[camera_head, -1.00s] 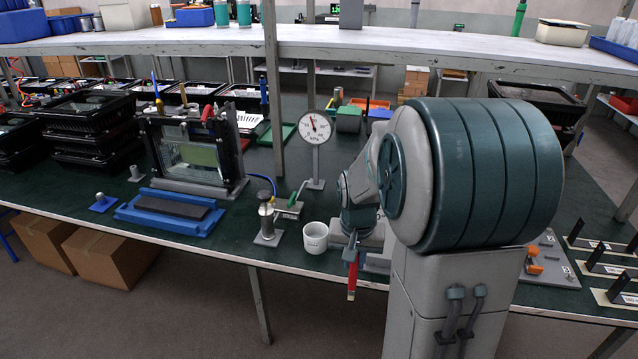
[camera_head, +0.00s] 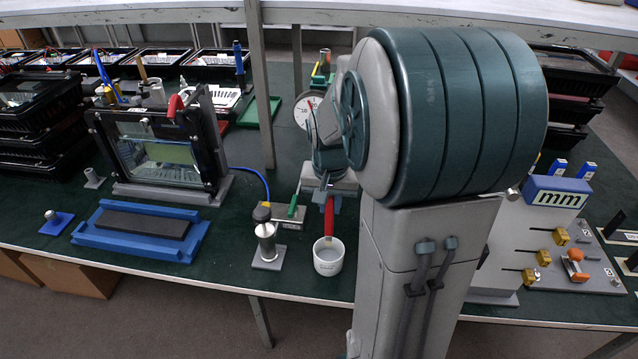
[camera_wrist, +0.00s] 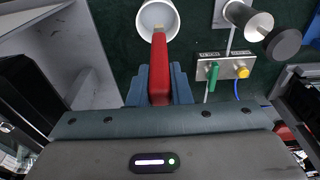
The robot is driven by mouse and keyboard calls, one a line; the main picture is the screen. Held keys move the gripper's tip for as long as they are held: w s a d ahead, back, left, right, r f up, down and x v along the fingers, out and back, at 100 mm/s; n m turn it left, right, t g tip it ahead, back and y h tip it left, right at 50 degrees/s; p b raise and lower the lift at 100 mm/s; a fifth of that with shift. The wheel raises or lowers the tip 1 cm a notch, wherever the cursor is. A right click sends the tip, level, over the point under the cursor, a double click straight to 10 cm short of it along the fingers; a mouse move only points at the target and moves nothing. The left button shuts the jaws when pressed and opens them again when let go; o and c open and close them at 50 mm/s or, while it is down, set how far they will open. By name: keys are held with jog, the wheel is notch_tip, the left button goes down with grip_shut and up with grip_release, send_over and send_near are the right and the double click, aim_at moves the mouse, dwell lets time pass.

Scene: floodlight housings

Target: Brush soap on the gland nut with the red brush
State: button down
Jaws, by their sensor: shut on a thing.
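My gripper (camera_head: 327,194) is shut on the red brush (camera_head: 329,216), which points down. The brush's lower end is at the mouth of a white cup (camera_head: 328,264); I cannot tell how deep it reaches. In the wrist view the red brush (camera_wrist: 159,68) lies between the fingers (camera_wrist: 159,88), its pale tip over the cup (camera_wrist: 157,12). The floodlight housing (camera_head: 165,150) stands upright in a dark frame at left, with a grey cylindrical fitting (camera_head: 154,93) and a red part (camera_head: 175,106) on top. I cannot tell which part is the gland nut.
A metal pump-like cylinder (camera_head: 267,243) and a block with a green lever (camera_head: 294,205) stand left of the cup. A blue hose (camera_head: 262,180) runs behind them. A blue tray (camera_head: 139,231) lies front left. A pressure gauge (camera_head: 305,108) is partly hidden by my arm.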

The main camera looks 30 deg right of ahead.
aim_at(331, 225)
jog(key=shift+w+f, duration=0.1)
jog(key=shift+w, duration=0.05)
jog(key=shift+s+d+f+b, duration=0.15)
jog(key=shift+s+f+b, duration=0.05)
jog(key=shift+f+b, duration=0.6)
notch_tip(331, 225, down, 4)
jog(key=b, duration=0.3)
jog(key=shift+f, duration=0.1)
jog(key=shift+s+f+b, duration=0.1)
jog(key=shift+f+b, duration=0.35)
jog(key=shift+f, duration=0.1)
dwell(1.3)
jog(key=shift+r, duration=0.1)
jog(key=shift+r+p, duration=2.65)
jog(key=shift+r, duration=0.8)
